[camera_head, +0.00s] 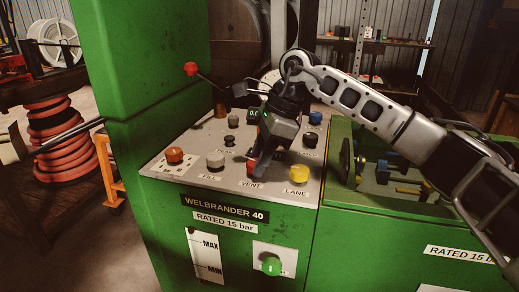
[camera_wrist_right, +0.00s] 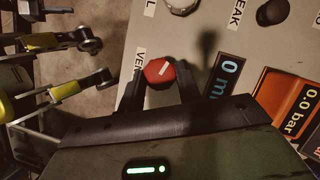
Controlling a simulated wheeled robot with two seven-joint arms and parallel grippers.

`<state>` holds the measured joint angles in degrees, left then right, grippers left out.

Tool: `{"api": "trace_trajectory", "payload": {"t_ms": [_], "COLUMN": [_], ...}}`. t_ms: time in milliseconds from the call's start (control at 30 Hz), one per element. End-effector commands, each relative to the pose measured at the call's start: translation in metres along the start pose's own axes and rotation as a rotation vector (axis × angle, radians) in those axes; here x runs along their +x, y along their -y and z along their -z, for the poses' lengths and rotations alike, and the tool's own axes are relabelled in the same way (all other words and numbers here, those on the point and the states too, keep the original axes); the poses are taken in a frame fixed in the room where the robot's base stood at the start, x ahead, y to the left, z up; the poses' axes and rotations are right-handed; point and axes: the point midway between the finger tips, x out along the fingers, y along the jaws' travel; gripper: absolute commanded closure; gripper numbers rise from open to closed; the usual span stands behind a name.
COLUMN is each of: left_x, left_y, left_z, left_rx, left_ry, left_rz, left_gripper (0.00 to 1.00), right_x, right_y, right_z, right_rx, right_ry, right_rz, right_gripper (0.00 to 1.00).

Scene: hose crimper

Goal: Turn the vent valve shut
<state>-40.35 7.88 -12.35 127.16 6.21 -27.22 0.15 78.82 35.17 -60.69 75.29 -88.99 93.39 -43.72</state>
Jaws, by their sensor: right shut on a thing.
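The vent valve is a red knob (camera_wrist_right: 159,72) with a pale marker line, beside the VENT label (camera_wrist_right: 140,60) in the right wrist view. The line runs at a slant across its face. In the head view only part of the red knob (camera_head: 252,165) shows behind my fingers. My right gripper (camera_head: 264,167) reaches down to the panel from the right. Its two fingers (camera_wrist_right: 160,88) stand on either side of the knob and are shut on it. My left gripper is in neither view.
The sloped grey panel (camera_head: 190,183) carries an orange-red knob (camera_head: 174,155), a grey knob (camera_head: 215,160) and a yellow LANE knob (camera_head: 298,173). A red-tipped lever (camera_head: 191,69) rises behind. An orange display (camera_wrist_right: 290,103) reads 0.0 bar.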

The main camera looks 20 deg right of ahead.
Motion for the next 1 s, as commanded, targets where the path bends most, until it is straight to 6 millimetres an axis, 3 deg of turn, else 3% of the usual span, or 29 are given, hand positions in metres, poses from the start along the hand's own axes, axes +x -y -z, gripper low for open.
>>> {"api": "trace_trajectory", "payload": {"t_ms": [433, 1000], "left_x": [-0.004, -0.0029], "left_y": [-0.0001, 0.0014], "left_z": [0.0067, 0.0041], "left_rx": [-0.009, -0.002], "left_ry": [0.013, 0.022], "left_rz": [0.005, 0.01], "left_gripper": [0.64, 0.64], "right_x": [-0.0023, -0.0014], "right_y": [0.0029, 0.0034], "right_z": [-0.0013, -0.0007], "right_rx": [-0.259, -0.321], "right_ry": [-0.001, -0.001], "right_rz": [-0.103, -0.127], "right_gripper": [0.89, 0.89]}}
